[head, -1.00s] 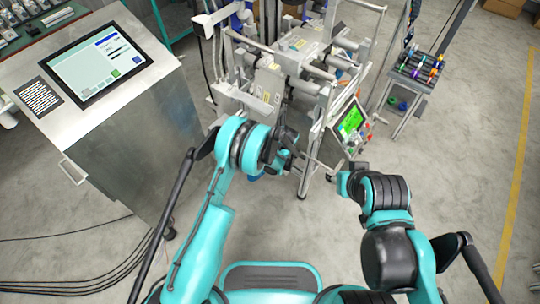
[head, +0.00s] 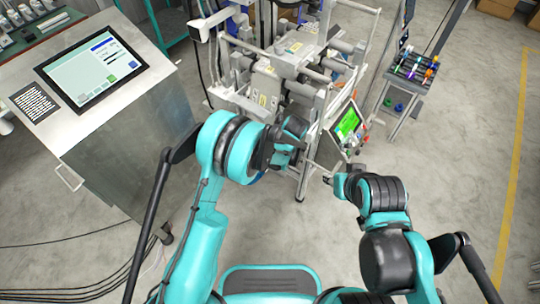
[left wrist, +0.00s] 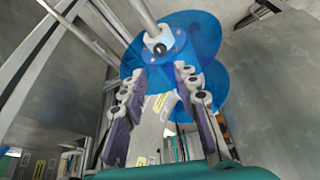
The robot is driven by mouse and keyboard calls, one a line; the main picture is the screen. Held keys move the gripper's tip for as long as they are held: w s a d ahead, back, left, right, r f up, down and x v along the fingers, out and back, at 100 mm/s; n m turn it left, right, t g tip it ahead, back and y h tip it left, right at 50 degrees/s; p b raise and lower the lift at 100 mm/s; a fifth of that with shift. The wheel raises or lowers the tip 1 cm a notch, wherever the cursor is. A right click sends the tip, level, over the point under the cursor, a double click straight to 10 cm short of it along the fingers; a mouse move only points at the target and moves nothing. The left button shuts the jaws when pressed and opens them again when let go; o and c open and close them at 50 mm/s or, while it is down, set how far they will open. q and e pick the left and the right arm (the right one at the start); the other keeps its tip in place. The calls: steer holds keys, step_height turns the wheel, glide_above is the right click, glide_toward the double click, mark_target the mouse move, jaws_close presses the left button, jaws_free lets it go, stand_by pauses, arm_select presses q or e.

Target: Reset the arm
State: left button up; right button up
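My left arm reaches up the middle of the head view, its gripper (head: 292,139) in front of the grey reel machine (head: 290,65). In the left wrist view the left gripper (left wrist: 160,112) has its two padded fingers spread apart, with nothing held between them. A blue reel (left wrist: 203,35) on a metal shaft is beyond the fingers in that view. My right arm is bent at the right, with its gripper (head: 332,178) pointing left below the small green screen. Its fingers are too small to read.
A metal console (head: 130,130) with a touchscreen (head: 95,68) stands on the left. A small green screen (head: 347,122) is on the machine's right side. The floor (head: 455,160) at the right is open.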

arm_select(q)
steer(key=shift+v, duration=1)
steer(key=s+a+r+m+h, duration=0.1)
steer(key=s+a+r, duration=0.1)
steer(key=a+r, duration=0.3)
steer(key=s+a+r+m+t, duration=0.1)
steer(key=s+a+r, duration=0.15)
steer(key=r, duration=0.45)
steer(key=s+a+r+m+h, duration=0.1)
steer(key=s+a+r, duration=0.2)
steer(key=r, duration=0.3)
steer(key=s+a+r+m+t, duration=0.1)
steer(key=s+a, duration=0.3)
steer(key=s, duration=0.4)
steer(key=s+a+r+m+t, duration=0.1)
steer(key=s+a+r+m, duration=0.2)
steer(key=s, duration=0.6)
steer(key=shift+s+a+r+m+t+h, duration=0.35)
steer(key=shift+a+r, duration=0.3)
steer(key=shift+a, duration=0.45)
